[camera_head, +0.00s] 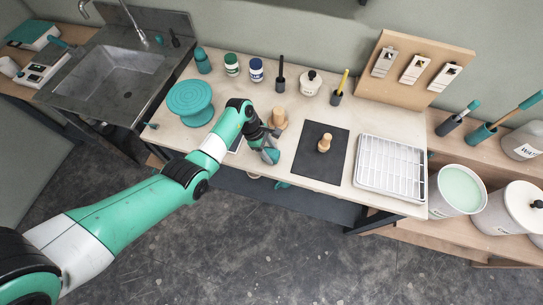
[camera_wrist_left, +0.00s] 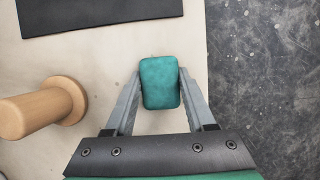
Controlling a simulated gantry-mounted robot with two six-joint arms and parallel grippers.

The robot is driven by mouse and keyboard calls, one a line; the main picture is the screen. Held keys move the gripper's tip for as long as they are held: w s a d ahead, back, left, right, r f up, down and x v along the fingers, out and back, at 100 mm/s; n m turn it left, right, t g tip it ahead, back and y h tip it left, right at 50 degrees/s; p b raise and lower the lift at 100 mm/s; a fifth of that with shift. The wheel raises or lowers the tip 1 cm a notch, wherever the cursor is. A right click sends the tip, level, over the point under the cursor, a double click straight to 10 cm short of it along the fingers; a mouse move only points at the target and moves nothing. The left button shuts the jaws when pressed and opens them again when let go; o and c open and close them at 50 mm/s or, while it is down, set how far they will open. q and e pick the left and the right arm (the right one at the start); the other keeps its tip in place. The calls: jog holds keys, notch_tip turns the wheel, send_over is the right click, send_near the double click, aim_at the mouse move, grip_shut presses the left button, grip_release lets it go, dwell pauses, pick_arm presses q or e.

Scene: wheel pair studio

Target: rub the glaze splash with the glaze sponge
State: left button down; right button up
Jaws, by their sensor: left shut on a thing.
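My left gripper (camera_head: 270,156) is over the front part of the worktable, left of the dark mat. In the left wrist view its fingers (camera_wrist_left: 159,84) are shut on a teal rounded block, the glaze sponge (camera_wrist_left: 160,82). The sponge is between the fingertips over the pale tabletop; I cannot tell whether it touches the surface. In the head view the gripper mostly hides it. I cannot make out a glaze splash in either view; the arm, gripper and sponge cover part of the table. My right gripper is not in view.
A wooden turned piece (camera_wrist_left: 42,107) stands close to the gripper. The dark mat (camera_head: 309,163) holds another wooden piece (camera_head: 324,143). A white rack (camera_head: 390,167) lies right; a teal turntable (camera_head: 190,102) stands left. Jars line the back. The table's front edge is close.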

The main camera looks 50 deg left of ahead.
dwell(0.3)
pick_arm(q)
jog(key=shift+w+d, duration=0.45)
jog(key=shift+d, duration=0.35)
jog(key=shift+w+d, duration=0.4)
jog(key=shift+d, duration=0.4)
jog(key=shift+s+a+r, duration=0.1)
jog(key=shift+s+a, duration=0.15)
jog(key=shift+a, duration=0.2)
jog(key=shift+s+a+f+p, duration=0.1)
jog(key=shift+s+a+p, duration=0.1)
jog(key=shift+s+a, duration=0.25)
jog(key=shift+s+a+f+p, duration=0.1)
jog(key=shift+s+a+p, duration=0.1)
jog(key=shift+a, duration=0.45)
